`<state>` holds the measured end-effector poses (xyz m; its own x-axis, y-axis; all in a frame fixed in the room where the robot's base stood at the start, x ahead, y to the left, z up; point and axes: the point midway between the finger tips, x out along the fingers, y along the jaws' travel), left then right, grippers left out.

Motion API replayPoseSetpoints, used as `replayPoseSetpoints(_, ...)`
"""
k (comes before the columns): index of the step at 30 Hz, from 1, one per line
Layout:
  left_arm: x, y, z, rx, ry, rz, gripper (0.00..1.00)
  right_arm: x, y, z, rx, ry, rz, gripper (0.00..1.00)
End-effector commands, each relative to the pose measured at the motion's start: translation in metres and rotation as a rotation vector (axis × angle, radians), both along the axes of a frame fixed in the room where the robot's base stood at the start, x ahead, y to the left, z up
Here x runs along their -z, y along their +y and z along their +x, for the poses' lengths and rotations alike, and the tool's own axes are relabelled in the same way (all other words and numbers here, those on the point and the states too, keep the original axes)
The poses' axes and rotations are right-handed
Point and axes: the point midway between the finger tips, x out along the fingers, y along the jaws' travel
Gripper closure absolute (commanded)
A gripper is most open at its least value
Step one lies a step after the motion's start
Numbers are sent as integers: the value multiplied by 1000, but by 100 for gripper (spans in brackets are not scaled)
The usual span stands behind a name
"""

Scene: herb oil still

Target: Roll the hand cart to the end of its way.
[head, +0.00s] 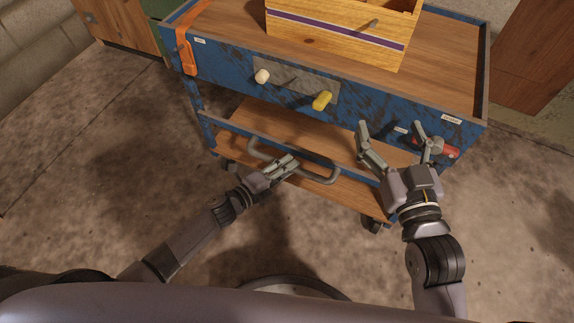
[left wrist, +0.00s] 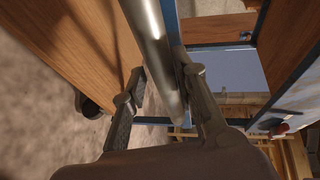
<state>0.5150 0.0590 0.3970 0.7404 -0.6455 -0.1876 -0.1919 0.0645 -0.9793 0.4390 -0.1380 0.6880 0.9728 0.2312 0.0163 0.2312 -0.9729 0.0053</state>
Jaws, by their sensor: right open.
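The hand cart (head: 215,80) is blue and worn, with a wooden top and a lower wooden shelf (head: 285,128). A grey bar handle (head: 318,178) is on its near side, low down. In the left wrist view, the metal bar (left wrist: 152,35) runs between the two fingers. Exact finger contact is hard to see. My right gripper (head: 390,127) is open and empty, in front of the cart's right side, near a red-and-grey fitting (head: 442,149).
A wooden box (head: 330,38) with a purple stripe stands on the cart. An orange strap (head: 187,52) hangs at its left corner. A cream knob (head: 262,76) and yellow knob (head: 322,101) stick out in front. Wooden cabinets stand behind. Floor (head: 100,150) left of the cart is clear.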

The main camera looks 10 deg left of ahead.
Motion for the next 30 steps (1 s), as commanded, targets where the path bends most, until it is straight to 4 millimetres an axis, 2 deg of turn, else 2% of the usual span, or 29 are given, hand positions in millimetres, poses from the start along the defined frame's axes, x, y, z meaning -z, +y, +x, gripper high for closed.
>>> replayPoseSetpoints(4,-1,0,2,-1,-2,-2,62,0,0,0,-1,-1,0,22)
replayPoseSetpoints(12,-3,0,3,-2,-5,-3,62,2,1,-1,-3,4,-2,22)
replayPoseSetpoints(16,-3,5,-3,-3,-3,-2,62,2,1,-1,-3,5,-1,22)
replayPoseSetpoints(30,-20,63,-72,-2,-2,0,62,1,1,0,-1,1,1,22)
